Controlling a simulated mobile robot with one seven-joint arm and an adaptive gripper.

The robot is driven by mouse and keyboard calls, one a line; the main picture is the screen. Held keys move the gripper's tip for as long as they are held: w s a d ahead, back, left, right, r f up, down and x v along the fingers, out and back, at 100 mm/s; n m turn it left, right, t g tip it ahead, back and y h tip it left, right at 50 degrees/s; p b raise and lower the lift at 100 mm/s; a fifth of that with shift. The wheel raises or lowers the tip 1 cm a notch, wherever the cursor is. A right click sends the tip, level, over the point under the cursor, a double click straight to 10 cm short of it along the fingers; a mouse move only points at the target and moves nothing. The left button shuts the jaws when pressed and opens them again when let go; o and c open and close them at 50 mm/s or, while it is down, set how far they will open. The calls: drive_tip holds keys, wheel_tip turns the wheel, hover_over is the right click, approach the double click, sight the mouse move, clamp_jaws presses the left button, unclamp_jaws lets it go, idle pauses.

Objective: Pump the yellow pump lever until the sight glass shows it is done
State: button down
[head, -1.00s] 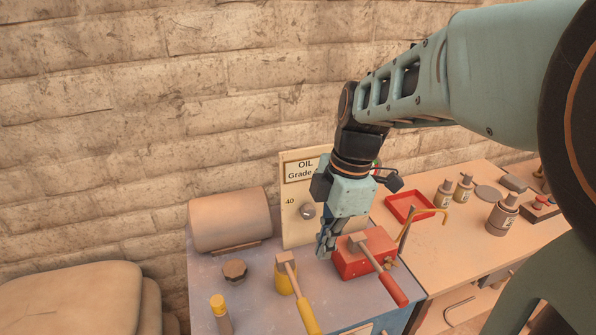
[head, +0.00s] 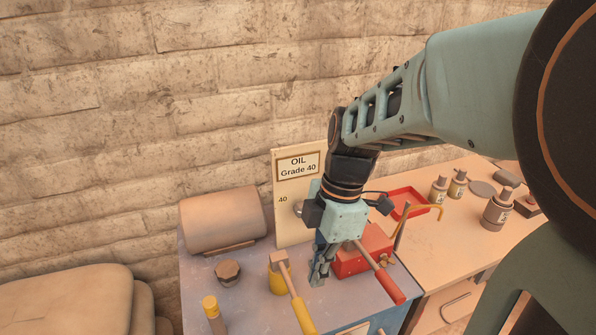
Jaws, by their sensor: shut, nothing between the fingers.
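The yellow pump lever (head: 303,312) slants up from the lower edge to a block-shaped head above a yellow pump body (head: 276,283) on the grey-blue bench top. My gripper (head: 317,281) points down just right of the yellow lever's head. It is shut and empty. I cannot tell whether it touches the lever. A red pump with a red-handled lever (head: 388,284) stands just right of my gripper. My gripper and arm hide part of the board; I make out no sight glass level.
A tan cylinder tank (head: 222,218) lies at the back left. A dark round cap (head: 228,271) and a yellow-topped bottle (head: 213,312) stand left of the pump. A red tray (head: 405,201) and several bottles are on the right bench.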

sight(306, 315)
drive_tip(key=b+x, duration=0.5)
drive_tip(key=x, duration=0.4)
drive_tip(key=shift+f, duration=0.15)
drive_tip(key=shift+f+b, duration=0.1)
drive_tip(key=shift+b, duration=0.3)
